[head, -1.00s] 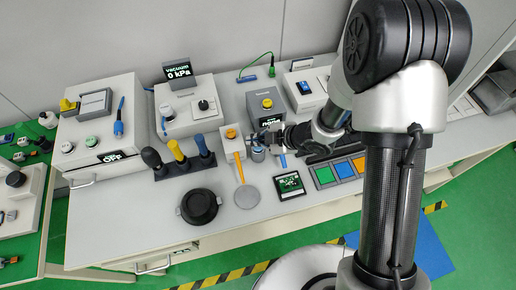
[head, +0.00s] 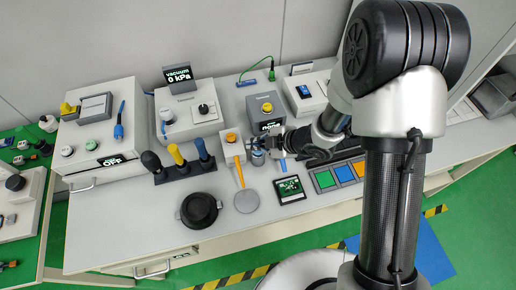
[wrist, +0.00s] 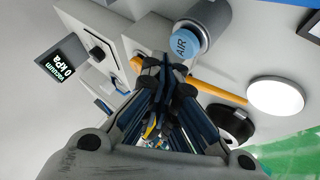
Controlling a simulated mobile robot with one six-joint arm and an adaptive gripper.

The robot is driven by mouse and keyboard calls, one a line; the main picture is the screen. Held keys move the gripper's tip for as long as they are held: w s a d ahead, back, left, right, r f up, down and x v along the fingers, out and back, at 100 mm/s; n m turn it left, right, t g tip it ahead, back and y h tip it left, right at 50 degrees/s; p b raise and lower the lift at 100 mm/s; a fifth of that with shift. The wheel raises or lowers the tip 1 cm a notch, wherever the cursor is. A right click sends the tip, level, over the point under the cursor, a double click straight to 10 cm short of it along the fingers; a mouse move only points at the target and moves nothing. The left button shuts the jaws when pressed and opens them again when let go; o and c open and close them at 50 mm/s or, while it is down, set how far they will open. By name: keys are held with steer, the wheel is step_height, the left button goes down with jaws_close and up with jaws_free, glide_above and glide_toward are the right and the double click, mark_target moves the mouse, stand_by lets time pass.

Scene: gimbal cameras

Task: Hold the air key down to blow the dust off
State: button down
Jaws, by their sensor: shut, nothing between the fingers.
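The air key is a blue round cap marked AIR (wrist: 183,45) on a grey cylinder, at the top of the wrist view. In the head view the small grey-blue cylinder (head: 258,158) stands just left of my gripper (head: 274,142). In the wrist view my gripper's dark fingers (wrist: 164,66) are together, with nothing between them. Their tips are beside and just below the cap in the picture; I cannot tell whether they touch it. A dark card with a green board (head: 290,187) lies in front of the key; dust on it is too small to make out.
An orange-handled paddle with a pale disc (head: 247,201) and a round black dish (head: 198,209) lie to the left. A grey box with a yellow button (head: 266,107) stands behind my gripper. Coloured tiles (head: 342,172) are to the right. The table's front left is clear.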

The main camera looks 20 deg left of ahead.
mark_target(257, 152)
steer(key=shift+f, duration=0.1)
stand_by(0.3)
steer(key=shift+f+b, duration=0.35)
steer(key=shift+b, duration=0.05)
steer(key=shift+f+b, duration=0.4)
steer(key=shift+f, duration=0.1)
stand_by(0.6)
stand_by(1.1)
steer(key=shift+r+p, duration=0.85)
steer(key=shift+r, duration=0.1)
step_height(257, 152, up, 5)
steer(key=p, duration=0.4)
